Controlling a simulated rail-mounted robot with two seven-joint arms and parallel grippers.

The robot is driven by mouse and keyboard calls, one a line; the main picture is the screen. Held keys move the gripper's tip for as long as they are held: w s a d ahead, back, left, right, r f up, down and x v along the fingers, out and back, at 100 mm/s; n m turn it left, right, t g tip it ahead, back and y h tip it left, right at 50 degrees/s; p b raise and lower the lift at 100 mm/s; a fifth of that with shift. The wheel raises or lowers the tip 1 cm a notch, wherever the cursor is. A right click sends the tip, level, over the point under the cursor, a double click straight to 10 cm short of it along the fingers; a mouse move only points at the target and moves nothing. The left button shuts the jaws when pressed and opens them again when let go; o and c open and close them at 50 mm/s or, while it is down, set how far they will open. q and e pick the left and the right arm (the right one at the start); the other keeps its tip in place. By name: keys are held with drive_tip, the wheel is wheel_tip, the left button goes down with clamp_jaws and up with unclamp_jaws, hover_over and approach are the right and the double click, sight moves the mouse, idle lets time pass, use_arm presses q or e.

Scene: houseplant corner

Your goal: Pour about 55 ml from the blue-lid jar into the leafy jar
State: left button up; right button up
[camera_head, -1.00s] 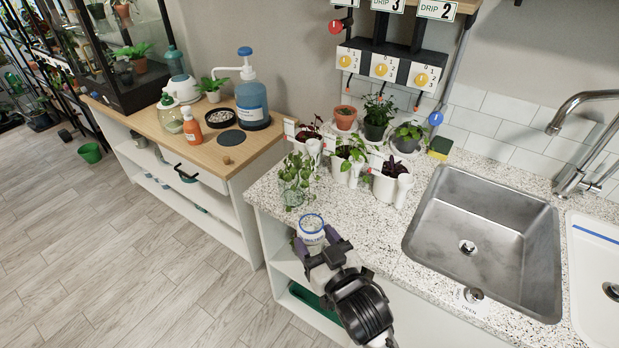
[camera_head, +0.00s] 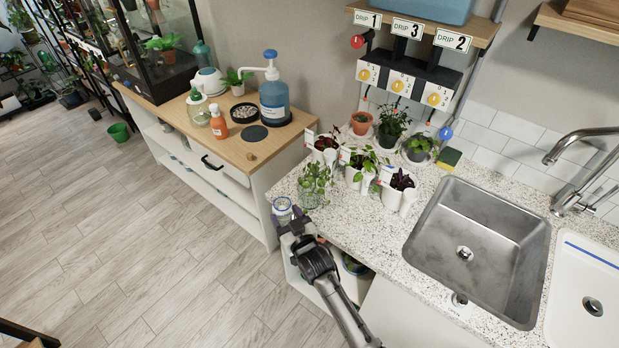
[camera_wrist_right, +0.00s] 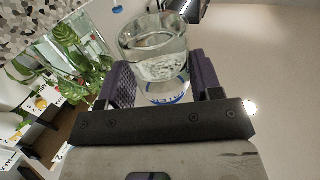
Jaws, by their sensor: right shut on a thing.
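My right gripper (camera_head: 292,222) is shut on a clear glass jar (camera_head: 282,207) with a blue ring at its rim. The jar is held at the left front corner of the counter, left of and in front of the leafy jar. In the right wrist view, the held jar (camera_wrist_right: 158,55) sits between the purple fingers with clear liquid and blue lettering showing. I cannot tell its exact tilt. The leafy jar (camera_head: 313,195) is clear glass with green stems, standing on the counter. Its leaves also show in the right wrist view (camera_wrist_right: 85,60). My left gripper is not in view.
White pots with plants (camera_head: 358,172) stand close behind and right of the leafy jar. A steel sink (camera_head: 475,250) is further right. A wooden-topped cabinet (camera_head: 262,152) with a blue pump bottle (camera_head: 274,100) stands to the left. Open floor lies in front.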

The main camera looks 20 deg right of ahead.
drive_tip(key=shift+w+a, duration=0.25)
drive_tip(key=shift+a, duration=0.05)
drive_tip(key=shift+f, duration=0.1)
drive_tip(key=shift+d+p, duration=0.1)
drive_tip(key=shift+p, duration=0.25)
